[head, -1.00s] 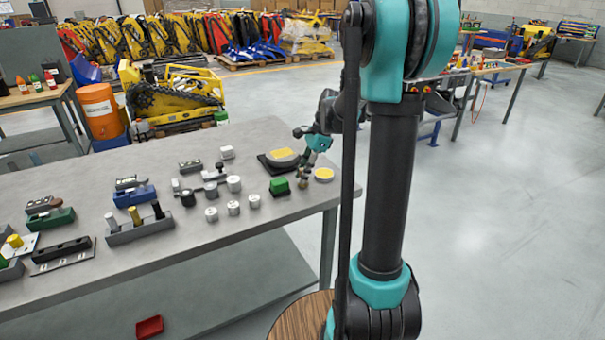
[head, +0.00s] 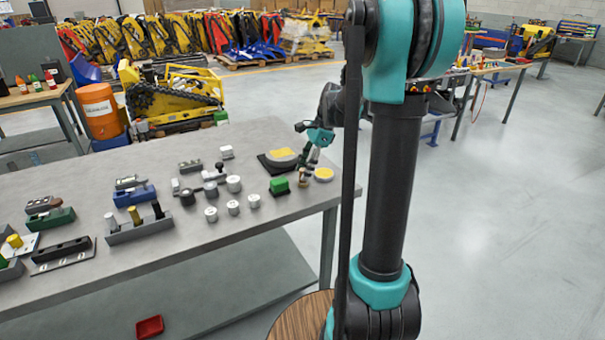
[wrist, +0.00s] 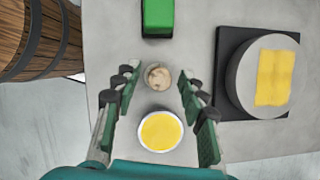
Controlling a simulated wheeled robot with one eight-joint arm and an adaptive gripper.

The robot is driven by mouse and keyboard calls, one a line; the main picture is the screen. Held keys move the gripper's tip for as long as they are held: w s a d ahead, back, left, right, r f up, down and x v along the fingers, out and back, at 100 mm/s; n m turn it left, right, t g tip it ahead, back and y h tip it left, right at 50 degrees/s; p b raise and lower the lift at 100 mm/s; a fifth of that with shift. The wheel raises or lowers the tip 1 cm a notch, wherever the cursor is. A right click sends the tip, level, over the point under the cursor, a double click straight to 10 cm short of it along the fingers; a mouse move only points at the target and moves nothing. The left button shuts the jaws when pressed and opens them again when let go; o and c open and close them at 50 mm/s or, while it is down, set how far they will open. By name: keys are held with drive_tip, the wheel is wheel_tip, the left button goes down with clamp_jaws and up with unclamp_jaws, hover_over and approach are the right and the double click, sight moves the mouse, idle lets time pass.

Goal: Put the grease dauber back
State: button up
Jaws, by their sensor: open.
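The grease dauber, a small upright piece with a round tan top (wrist: 158,77), stands on the grey bench top (wrist: 205,145); it also shows in the head view (head: 303,182). My gripper (wrist: 158,70) is open, with its fingers to the left and right of the dauber, seemingly apart from it. In the head view my gripper (head: 307,168) is just above the dauber. A round pale tin of yellow grease (wrist: 160,131) is close beside the dauber, also between the fingers' span; in the head view it lies to the right (head: 324,174).
A green block (wrist: 157,18) is near the dauber. A large grey disc with a yellow patch (wrist: 238,75) sits on a black plate. Several small grey cylinders (head: 233,208) stand to the left. A wooden barrel (wrist: 30,40) is beside the bench edge.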

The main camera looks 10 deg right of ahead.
drive_tip(key=s+v, duration=0.1)
drive_tip(key=v, duration=0.9)
drive_tip(key=s+f+n, duration=0.2)
drive_tip(key=s+f, duration=0.1)
drive_tip(key=s+a+f+n+t+h, duration=0.1)
drive_tip(key=s+f+n, duration=0.2)
drive_tip(key=s+f+n+t+h, duration=0.1)
drive_tip(key=s+f+n, duration=0.1)
drive_tip(key=s+f, duration=0.1)
drive_tip(key=shift+s+a, duration=0.2)
drive_tip(key=shift+s, duration=0.05)
drive_tip(key=s+d+f+n+t+h, duration=0.1)
drive_tip(key=s+f+n+t+h, duration=0.1)
drive_tip(key=s+f+n, duration=0.7)
drive_tip(key=s, duration=0.3)
drive_tip(key=shift+f+n+t+h, duration=0.3)
drive_tip(key=shift+f+t, duration=0.1)
